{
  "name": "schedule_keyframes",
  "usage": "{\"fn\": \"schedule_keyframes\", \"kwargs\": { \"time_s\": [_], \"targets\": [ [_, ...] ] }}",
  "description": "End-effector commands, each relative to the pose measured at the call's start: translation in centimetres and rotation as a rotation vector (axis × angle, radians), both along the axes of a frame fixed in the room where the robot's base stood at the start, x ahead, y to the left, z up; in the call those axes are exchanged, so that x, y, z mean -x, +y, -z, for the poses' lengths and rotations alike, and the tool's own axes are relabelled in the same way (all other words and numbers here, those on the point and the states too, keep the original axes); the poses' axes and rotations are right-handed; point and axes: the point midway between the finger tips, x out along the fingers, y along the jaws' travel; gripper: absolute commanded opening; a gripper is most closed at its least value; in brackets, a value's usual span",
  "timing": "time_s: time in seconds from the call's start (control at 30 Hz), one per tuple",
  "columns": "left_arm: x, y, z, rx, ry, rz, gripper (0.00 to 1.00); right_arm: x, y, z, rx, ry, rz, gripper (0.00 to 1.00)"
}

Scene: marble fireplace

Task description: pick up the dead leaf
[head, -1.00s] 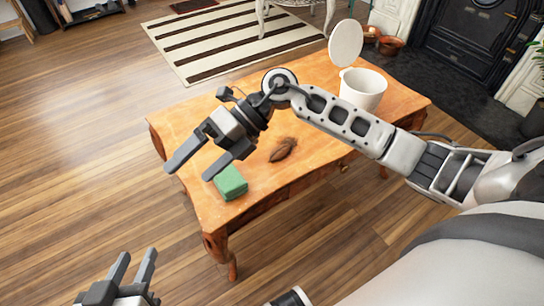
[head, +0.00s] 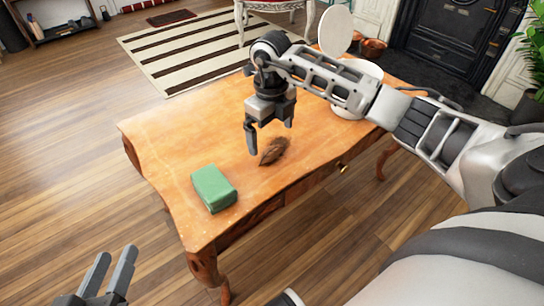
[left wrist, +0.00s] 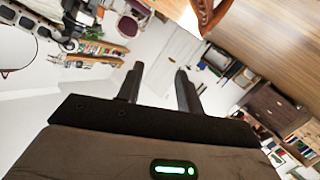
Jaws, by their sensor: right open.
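The dead leaf (head: 273,151) is brown and curled, and lies on the wooden table right of the green block. My right gripper (head: 268,138) is open and points down over the table, just above and beside the leaf in the head view. I cannot tell whether its fingers touch the leaf. My left gripper (head: 108,275) is at the lower left of the head view, away from the table. Its two fingers are apart and empty, as the left wrist view also shows (left wrist: 160,88).
A green block (head: 214,189) lies near the table's (head: 170,150) front left corner. A white bin (head: 352,100) with its round lid (head: 336,31) raised stands at the table's right end, partly behind my right arm. The table's left part is clear.

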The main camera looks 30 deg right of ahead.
Motion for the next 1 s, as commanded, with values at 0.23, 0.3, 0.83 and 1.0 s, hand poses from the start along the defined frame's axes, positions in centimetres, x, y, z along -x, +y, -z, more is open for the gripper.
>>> {"fn": "schedule_keyframes", "kwargs": {
  "time_s": [0.23, 0.3, 0.83, 1.0],
  "targets": [
    [0.0, -0.1, 0.3, 0.028, 0.001, 0.003, 0.36, 0.0, -0.1, 1.7, -0.002, 0.0, 0.001, 1.0],
    [0.1, -0.2, 0.7, 0.047, 0.004, 0.006, 0.36, 0.0, -0.2, 2.8, -0.003, 0.002, 0.001, 1.0],
    [-0.2, -0.6, -1.2, 0.148, -0.032, 0.013, 0.36, -0.2, -0.3, 5.6, -0.001, -0.002, 0.001, 0.78],
    [-0.2, -0.6, -1.0, 0.146, -0.028, 0.013, 0.36, -0.2, -0.3, 5.6, 0.0, -0.001, 0.001, 0.54]
  ]
}}
